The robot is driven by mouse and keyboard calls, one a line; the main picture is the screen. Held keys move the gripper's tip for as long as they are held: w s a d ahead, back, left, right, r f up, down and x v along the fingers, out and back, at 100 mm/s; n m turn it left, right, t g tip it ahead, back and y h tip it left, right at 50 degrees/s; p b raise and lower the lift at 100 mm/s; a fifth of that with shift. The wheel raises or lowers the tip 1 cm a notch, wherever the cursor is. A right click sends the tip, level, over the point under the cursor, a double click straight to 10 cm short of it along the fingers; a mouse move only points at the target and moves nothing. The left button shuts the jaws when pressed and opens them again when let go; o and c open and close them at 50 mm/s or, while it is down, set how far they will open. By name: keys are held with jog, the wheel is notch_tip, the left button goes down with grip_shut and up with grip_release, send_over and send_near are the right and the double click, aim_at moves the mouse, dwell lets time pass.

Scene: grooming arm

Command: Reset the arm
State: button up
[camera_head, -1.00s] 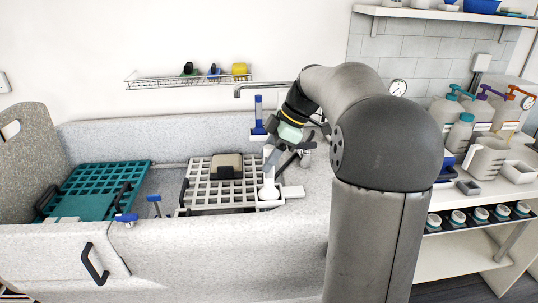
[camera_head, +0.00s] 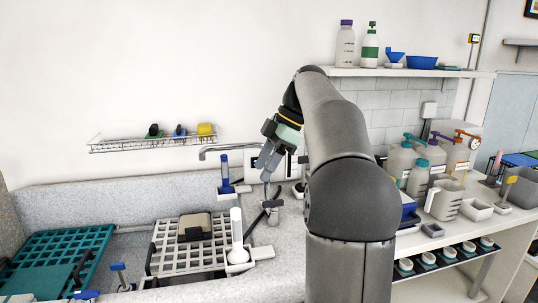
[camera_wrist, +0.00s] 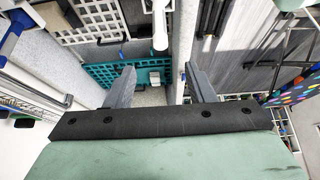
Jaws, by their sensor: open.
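My arm rises in front of the body camera and bends over near the back wall. My gripper (camera_head: 268,175) hangs above the right end of the tub, near the tap. In the wrist view my gripper (camera_wrist: 157,85) shows two grey fingers spread apart with nothing between them. A white upright cylinder (camera_head: 236,228) stands on a small holder at the right edge of the white grid rack (camera_head: 185,262), below and left of the gripper and apart from it. It also shows beyond the fingers in the wrist view (camera_wrist: 160,25).
A teal grid (camera_head: 60,245) lies in the tub at left. A wire shelf (camera_head: 150,142) with small coloured items is on the wall. A counter at right holds several bottles (camera_head: 418,178) and a pitcher (camera_head: 443,200). A high shelf (camera_head: 400,72) carries more bottles and blue bowls.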

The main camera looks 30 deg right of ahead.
jog(key=shift+v, duration=0.85)
jog(key=s+a+f+m+g+h+p, duration=0.1)
jog(key=s+a+f+m, duration=0.2)
jog(key=a, duration=0.4)
jog(key=s+a+f+m+h+p, duration=0.1)
jog(key=s+a+f+m, duration=0.1)
jog(key=a+f+m, duration=0.35)
jog(key=s+a+f+m+h, duration=0.1)
jog(key=s+a+f, duration=0.3)
jog(key=s+f, duration=0.4)
jog(key=s+a+f+m+h+p, duration=0.1)
jog(key=s+a+f+m, duration=0.3)
jog(key=s+f, duration=0.4)
jog(key=shift+s+a+h, duration=0.5)
jog(key=shift+s+h, duration=0.1)
jog(key=shift+s, duration=0.2)
